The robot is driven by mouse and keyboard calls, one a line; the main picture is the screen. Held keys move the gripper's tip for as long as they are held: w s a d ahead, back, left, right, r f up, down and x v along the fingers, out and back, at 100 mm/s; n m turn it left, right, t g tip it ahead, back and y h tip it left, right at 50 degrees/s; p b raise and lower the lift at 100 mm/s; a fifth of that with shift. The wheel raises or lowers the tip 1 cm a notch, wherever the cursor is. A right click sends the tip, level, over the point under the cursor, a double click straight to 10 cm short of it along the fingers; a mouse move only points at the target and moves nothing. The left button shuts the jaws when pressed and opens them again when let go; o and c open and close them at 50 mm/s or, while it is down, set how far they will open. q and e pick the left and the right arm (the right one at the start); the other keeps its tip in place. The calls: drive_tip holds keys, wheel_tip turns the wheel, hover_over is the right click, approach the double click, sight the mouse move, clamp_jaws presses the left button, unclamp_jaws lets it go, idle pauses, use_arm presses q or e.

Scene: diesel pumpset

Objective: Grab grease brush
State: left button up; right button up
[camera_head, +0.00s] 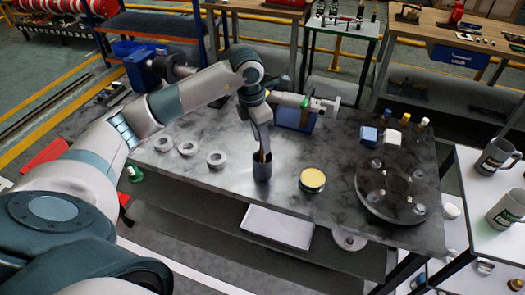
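A dark cylindrical cup (262,169) stands upright on the grey worktable. A thin brown handle (261,156), which looks like the grease brush, sticks up out of it; its lower part is hidden inside the cup. My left arm reaches in from the left over the table. My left gripper (262,147) points down right above the cup, with its fingers at the upper part of the handle. The fingers are too small and edge-on to tell whether they are closed on it. My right gripper is out of view.
A round yellow-topped tin (312,180) stands right of the cup. Several grey rings (188,148) lie to its left. A large round flange (391,190) and small colour-capped bottles (405,119) are at the right. Blue-based machine parts (295,118) stand behind. The front middle of the table is clear.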

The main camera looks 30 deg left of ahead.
sight(262, 154)
use_arm(q)
drive_tip(key=shift+w+d+f, duration=0.1)
drive_tip(key=shift+w+f, duration=0.05)
drive_tip(key=shift+f, duration=1)
clamp_jaws()
